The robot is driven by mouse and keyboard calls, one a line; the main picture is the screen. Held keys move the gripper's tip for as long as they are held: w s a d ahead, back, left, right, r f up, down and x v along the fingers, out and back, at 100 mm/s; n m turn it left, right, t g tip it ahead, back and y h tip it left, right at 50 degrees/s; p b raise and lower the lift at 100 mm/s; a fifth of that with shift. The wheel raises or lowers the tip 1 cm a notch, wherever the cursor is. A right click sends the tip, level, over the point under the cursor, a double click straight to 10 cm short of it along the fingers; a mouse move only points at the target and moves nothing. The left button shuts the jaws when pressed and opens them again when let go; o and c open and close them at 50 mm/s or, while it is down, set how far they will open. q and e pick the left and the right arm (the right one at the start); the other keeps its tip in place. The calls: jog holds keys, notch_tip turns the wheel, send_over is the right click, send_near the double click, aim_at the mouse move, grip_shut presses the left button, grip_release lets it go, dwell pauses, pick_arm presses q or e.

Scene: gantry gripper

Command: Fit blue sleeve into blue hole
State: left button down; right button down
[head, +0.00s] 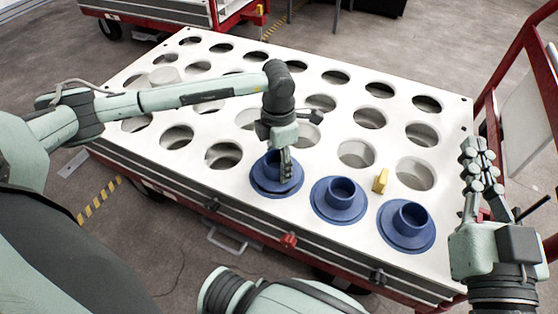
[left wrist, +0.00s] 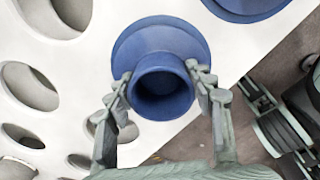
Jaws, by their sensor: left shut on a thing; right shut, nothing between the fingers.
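Three blue flanged sleeves stand along the near edge of the white panel (head: 322,160). My left gripper (head: 286,170) points down at the leftmost blue sleeve (head: 266,180) and is shut on its raised collar. In the left wrist view my left gripper (left wrist: 161,76) has one finger on each side of that blue sleeve (left wrist: 163,88); its wide flange lies against or close to the panel. I cannot tell whether it is seated in the hole under it, which is hidden. The middle sleeve (head: 339,190) and right sleeve (head: 409,217) stand free. My right gripper (head: 474,162) is shut and empty, right of the panel.
The panel has rows of open round holes. A small yellow piece (head: 380,181) stands between the near holes, and a pale cylinder (head: 165,76) stands at the far left. Red cart rails (head: 522,60) rise at the right.

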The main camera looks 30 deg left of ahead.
pick_arm(q)
jog(key=shift+f+b, duration=0.5)
jog(key=shift+f, duration=0.2)
jog(key=c, duration=0.5)
grip_release()
jog(key=shift+c, duration=0.2)
jog(key=shift+r, duration=0.1)
notch_tip(320, 180, up, 12)
jog(key=shift+s, duration=0.1)
